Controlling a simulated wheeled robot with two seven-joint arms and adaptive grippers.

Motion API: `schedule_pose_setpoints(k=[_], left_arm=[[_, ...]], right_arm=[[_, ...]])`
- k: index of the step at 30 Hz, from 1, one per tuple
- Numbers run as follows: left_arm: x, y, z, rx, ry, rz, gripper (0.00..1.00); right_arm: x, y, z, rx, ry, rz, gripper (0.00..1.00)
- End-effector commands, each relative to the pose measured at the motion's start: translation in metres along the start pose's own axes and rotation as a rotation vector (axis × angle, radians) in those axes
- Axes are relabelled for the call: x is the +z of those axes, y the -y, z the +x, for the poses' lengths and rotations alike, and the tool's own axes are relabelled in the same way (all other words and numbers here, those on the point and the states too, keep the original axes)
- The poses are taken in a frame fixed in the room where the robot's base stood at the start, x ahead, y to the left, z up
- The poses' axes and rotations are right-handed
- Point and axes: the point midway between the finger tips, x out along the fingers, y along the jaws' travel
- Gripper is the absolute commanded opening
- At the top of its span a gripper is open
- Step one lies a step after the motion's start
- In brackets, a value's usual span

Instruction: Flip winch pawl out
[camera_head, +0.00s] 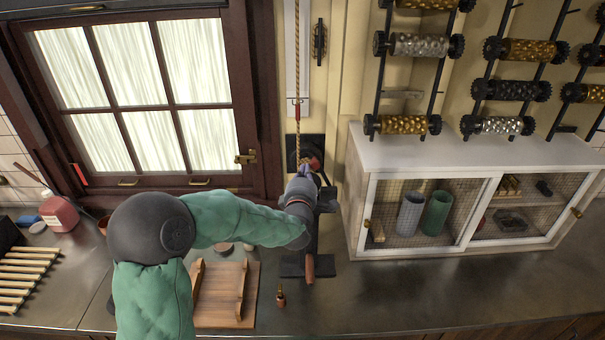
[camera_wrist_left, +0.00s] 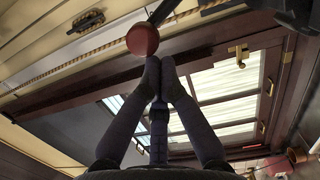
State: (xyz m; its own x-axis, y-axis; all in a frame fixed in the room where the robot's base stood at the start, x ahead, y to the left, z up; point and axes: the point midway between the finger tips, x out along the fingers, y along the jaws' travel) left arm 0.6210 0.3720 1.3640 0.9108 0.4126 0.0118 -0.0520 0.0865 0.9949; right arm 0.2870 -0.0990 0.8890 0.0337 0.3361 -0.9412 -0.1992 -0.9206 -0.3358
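The winch (camera_head: 291,143) is a dark fitting on the wall below a hanging rope (camera_head: 297,80). A red round knob (camera_head: 315,163) on it shows just beyond my left gripper (camera_head: 305,172). My arm and gripper hide most of the winch, and I cannot make out the pawl clearly. In the left wrist view, the red knob (camera_wrist_left: 142,39) sits on a dark rod, just past and left of the fingertips. The left gripper's fingertips (camera_wrist_left: 160,66) are together with nothing visible between them. Whether they touch the knob is unclear. My right gripper is not in view.
A white mesh-door cabinet (camera_head: 358,225) stands close on the right, below racks of patterned rollers (camera_head: 420,45). A window (camera_head: 150,95) is on the left. A wooden tray (camera_head: 222,318) and a small brass-coloured piece (camera_head: 280,299) lie on the counter. The counter's front right is clear.

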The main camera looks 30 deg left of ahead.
Motion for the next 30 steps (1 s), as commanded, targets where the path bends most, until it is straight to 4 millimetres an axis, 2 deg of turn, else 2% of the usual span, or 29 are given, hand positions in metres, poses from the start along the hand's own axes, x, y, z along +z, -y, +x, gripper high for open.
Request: schedule_pose_setpoints(k=[11,17,30], left_arm=[[0.008,-0.006,0.001,-0.006,0.0,0.063,0.0],[0.02,-0.012,0.002,-0.017,0.001,0.152,0.0],[0.073,-0.024,0.009,-0.067,0.003,0.532,0.0]], right_arm=[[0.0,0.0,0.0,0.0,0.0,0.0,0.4],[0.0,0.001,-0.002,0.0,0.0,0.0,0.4],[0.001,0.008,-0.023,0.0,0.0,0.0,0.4]])
